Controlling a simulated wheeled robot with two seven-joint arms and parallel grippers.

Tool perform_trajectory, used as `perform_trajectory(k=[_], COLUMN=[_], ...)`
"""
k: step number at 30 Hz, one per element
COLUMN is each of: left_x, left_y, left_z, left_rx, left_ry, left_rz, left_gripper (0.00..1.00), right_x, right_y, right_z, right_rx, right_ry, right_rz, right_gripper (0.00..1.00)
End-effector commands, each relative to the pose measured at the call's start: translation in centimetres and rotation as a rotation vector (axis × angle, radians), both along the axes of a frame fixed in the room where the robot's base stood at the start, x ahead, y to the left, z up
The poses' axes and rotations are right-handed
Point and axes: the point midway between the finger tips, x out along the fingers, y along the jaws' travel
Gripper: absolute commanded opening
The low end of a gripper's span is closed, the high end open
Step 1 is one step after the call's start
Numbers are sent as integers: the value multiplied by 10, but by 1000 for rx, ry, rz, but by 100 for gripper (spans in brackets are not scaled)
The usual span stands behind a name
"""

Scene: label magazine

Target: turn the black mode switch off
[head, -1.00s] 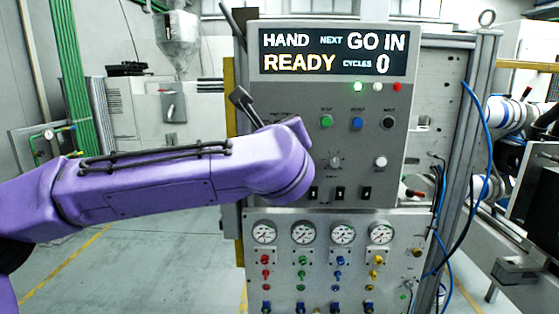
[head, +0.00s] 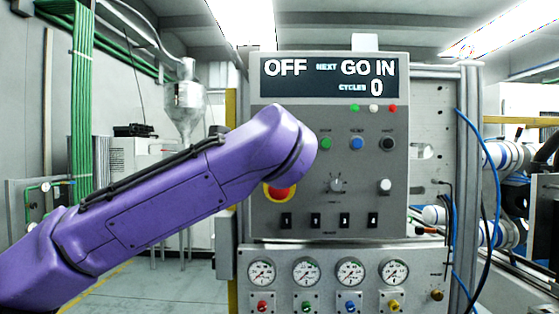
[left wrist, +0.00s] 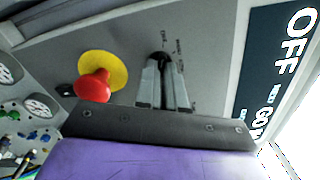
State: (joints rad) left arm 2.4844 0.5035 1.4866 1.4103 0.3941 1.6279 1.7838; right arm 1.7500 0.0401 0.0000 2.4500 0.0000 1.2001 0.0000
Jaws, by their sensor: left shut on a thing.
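The black mode switch (left wrist: 163,58) shows in the left wrist view as a small dark knob on the grey panel, with small lettering beside it. My left gripper (left wrist: 164,68) has its two fingers closed around the knob. In the head view the switch and the left fingers are hidden behind my purple left arm. The display (head: 328,78) on the control panel (head: 300,210) reads "OFF", "NEXT GO IN" and "CYCLES 0". It also shows at the right of the left wrist view (left wrist: 272,80). My right gripper is in neither view.
A red emergency button (left wrist: 92,86) on a yellow disc sits beside my left fingers. Green (head: 326,143), blue (head: 357,143) and black (head: 387,143) buttons lie right of my arm. Several gauges (head: 306,272) and coloured valves are below. Blue hoses (head: 490,180) hang at the right.

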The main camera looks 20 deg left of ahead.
Motion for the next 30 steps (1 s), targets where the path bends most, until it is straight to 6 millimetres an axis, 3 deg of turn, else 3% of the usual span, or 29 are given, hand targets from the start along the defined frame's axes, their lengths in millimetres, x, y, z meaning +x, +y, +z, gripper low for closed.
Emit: perform_trajectory(k=[17, 18, 20, 30], left_x=[0, 0, 0, -4], left_y=[-1, -1, -1, -2], left_z=[-1, -1, -1, 0], left_rx=[-31, -31, -31, -30], left_ry=[-6, -6, -6, -9], left_rz=[-1, -1, -1, 0], left_gripper=[0, 15, 34, 34], right_x=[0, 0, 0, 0], right_y=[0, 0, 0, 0], right_z=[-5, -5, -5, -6], right_rx=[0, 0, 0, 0], right_ry=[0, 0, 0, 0], right_rz=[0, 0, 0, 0], right_gripper=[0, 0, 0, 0])
